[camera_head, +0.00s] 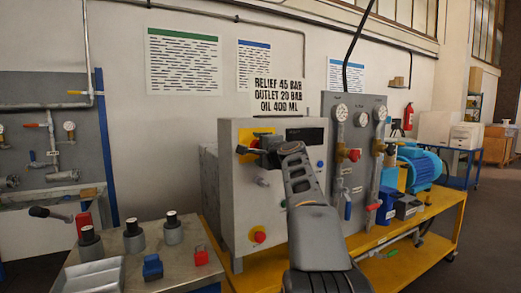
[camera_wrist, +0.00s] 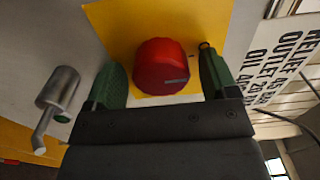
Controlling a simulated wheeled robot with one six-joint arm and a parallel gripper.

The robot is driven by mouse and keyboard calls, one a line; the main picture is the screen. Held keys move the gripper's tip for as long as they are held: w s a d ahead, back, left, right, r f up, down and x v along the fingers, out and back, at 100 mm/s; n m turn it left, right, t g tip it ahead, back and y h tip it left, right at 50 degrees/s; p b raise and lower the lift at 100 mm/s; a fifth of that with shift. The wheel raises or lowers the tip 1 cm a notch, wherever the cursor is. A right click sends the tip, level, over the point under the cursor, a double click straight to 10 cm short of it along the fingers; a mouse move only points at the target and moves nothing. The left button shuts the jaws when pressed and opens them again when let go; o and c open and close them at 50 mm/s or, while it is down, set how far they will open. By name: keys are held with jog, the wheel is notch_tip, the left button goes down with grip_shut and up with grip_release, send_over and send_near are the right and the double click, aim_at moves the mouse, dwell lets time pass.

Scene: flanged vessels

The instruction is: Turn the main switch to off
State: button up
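The main switch is a red round knob (camera_wrist: 165,67) with a short grey mark on its face, on a yellow plate (camera_wrist: 112,22). In the head view the yellow plate (camera_head: 245,134) is at the upper left of the grey cabinet's front (camera_head: 233,190), and my gripper hides most of the knob. My gripper (camera_wrist: 159,60) is open, with one green finger on each side of the knob. A small gap shows at the left finger; whether the right finger touches the knob I cannot tell.
A grey lever or fitting (camera_wrist: 57,92) sits left of the gripper in the wrist view. A red button (camera_head: 259,236) is lower on the cabinet. A gauge panel (camera_head: 352,112) stands to the right, and a metal bench (camera_head: 130,265) stands at the front left.

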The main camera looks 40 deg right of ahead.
jog(key=shift+s, duration=0.1)
jog(key=s+a+b, duration=0.1)
jog(key=s+b, duration=0.1)
jog(key=s, duration=1.1)
jog(key=shift+s+a, duration=0.25)
jog(key=shift+a, duration=0.15)
